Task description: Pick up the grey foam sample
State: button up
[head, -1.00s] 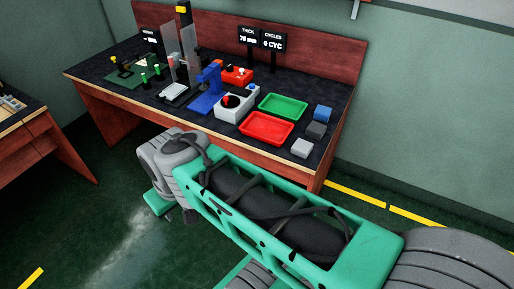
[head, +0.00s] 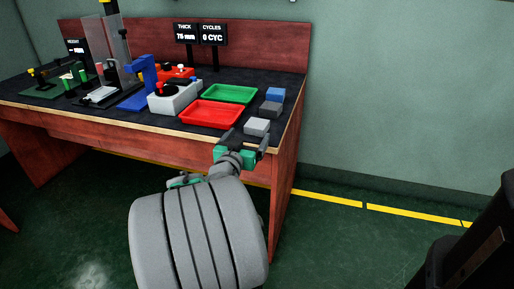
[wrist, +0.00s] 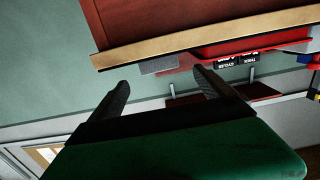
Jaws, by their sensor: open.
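Three foam blocks stand in a row at the right end of the table in the head view: a light grey one (head: 257,127) nearest the front edge, a dark grey one (head: 270,109) behind it, and a blue one (head: 275,94) at the back. My gripper (head: 247,137) is open and empty at the front edge, just short of the light grey block. In the wrist view, a grey block (wrist: 158,66) shows beyond the table edge, between my two spread fingers (wrist: 161,77). The other blocks cannot be made out there.
A red tray (head: 211,123) lies left of the blocks, with a green tray (head: 230,86) behind it. A grey box with a red knob (head: 175,97) and a blue stand (head: 146,77) are farther left. The wooden table edge (wrist: 180,38) crosses the wrist view above my fingers.

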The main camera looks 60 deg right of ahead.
aim_at(255, 125)
jog(key=d, duration=0.5)
jog(key=w+d+b, duration=0.1)
jog(key=d, duration=0.1)
jog(key=shift+d+f, duration=0.15)
jog(key=shift+d, duration=0.2)
jog(key=c, duration=1.4)
